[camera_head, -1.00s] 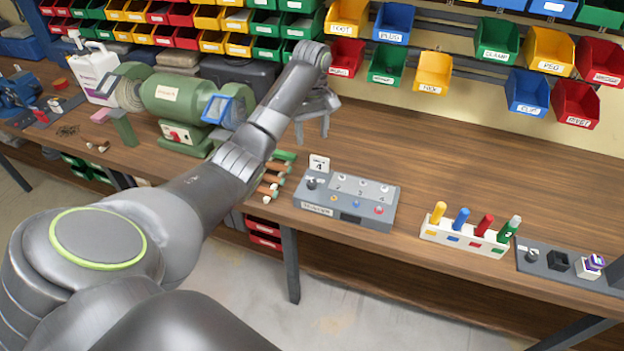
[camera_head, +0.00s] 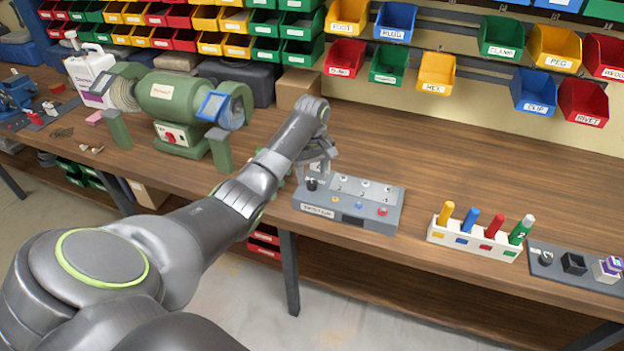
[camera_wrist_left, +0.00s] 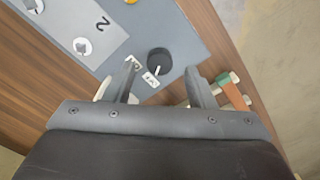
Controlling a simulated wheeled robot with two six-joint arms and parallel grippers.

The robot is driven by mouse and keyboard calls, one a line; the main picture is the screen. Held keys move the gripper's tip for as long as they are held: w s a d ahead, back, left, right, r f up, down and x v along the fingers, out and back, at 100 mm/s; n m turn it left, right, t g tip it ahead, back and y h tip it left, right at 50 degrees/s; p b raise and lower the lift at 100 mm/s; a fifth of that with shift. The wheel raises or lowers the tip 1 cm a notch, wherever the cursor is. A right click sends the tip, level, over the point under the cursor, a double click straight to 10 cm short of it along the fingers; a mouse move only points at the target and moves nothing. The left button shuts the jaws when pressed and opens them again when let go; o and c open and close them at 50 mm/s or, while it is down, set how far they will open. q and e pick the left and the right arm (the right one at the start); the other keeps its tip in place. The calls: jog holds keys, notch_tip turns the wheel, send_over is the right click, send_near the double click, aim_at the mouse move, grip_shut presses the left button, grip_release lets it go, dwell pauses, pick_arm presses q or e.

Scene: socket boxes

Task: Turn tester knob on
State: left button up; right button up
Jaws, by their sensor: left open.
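The tester (camera_head: 349,204) is a grey box on the bench, with several small sockets on a light panel and coloured buttons in front. Its black knob (camera_head: 312,184) is at the left end of its top. In the left wrist view the knob (camera_wrist_left: 159,62) is round and black with a white pointer line, beside small white labels. My left gripper (camera_head: 318,168) is over the tester's left end. In the wrist view its fingers (camera_wrist_left: 160,78) are apart, one on each side just below the knob in the picture, with nothing between them. My right gripper is out of view.
A white rack (camera_head: 474,238) with coloured pegs stands right of the tester, then a grey plate (camera_head: 575,270) with small blocks. A green bench grinder (camera_head: 170,100) is at left. Wooden-handled tools (camera_wrist_left: 233,92) lie close beside the tester. Bins hang behind.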

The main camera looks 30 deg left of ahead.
aim_at(312, 185)
pick_arm(q)
jog(key=shift+f, duration=1.25)
jog(key=c, duration=1)
jog(key=shift+r+m+p, duration=0.25)
jog(key=shift+m+p, duration=0.65)
jog(key=shift+p, duration=0.3)
jog(key=m+p, duration=0.2)
jog(key=shift+m, duration=0.3)
jog(key=m+p, duration=0.2)
jog(key=m, duration=0.1)
jog(key=shift+m, duration=0.3)
jog(key=shift+f+m+p, duration=0.15)
jog(key=shift+m+p, duration=0.35)
jog(key=shift+m, duration=1.4)
jog(key=shift+w, duration=0.1)
